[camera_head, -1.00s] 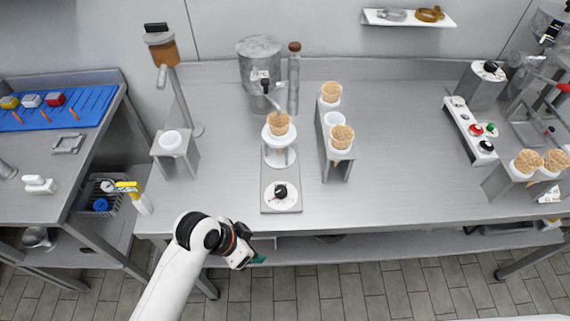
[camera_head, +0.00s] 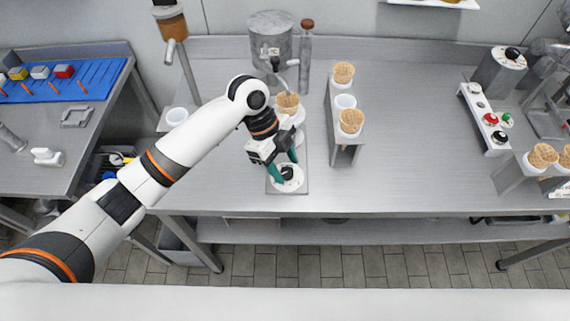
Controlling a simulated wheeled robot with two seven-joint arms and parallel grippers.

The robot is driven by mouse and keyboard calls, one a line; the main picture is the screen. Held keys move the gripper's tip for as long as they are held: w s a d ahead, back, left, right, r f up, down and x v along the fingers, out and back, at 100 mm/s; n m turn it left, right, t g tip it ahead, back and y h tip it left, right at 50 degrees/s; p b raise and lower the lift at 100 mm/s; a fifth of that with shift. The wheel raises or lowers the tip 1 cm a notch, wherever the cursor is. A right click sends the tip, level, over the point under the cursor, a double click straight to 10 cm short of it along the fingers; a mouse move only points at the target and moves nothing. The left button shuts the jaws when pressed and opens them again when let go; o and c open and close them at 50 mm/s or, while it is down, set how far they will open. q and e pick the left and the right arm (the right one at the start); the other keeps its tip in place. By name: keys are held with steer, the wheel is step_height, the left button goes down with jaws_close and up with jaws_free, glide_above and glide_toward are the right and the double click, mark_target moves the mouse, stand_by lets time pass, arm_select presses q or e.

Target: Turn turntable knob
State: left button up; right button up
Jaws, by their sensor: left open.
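The turntable knob (camera_head: 287,174) is small and black and sits on a round white dial (camera_head: 289,186) at the front end of a grey base plate (camera_head: 303,183). My left gripper (camera_head: 284,168) has teal fingers and is open, pointing down at the knob, with a finger to each side of it. I cannot tell whether the fingers touch it. Behind it on the same plate, a cone (camera_head: 288,103) stands in a white holder on the turntable, partly hidden by my left arm. My right gripper is not in view.
A metal tank (camera_head: 272,42) with a spout and a tall bottle (camera_head: 306,45) stand behind. The table's middle right is clear.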

mark_target(286, 171)
arm_select(q)
steer(key=w+a+r+m+y, duration=0.1)
steer(key=w+a+r+m, duration=0.2)
steer(key=w+r, duration=0.3)
steer(key=shift+g, duration=0.4)
steer(key=p+x, duration=0.4)
steer(key=x, duration=0.7)
steer(key=shift+s+f, duration=0.2)
steer(key=shift+f, duration=0.4)
steer(key=shift+c, duration=0.2)
steer(key=c, duration=0.9)
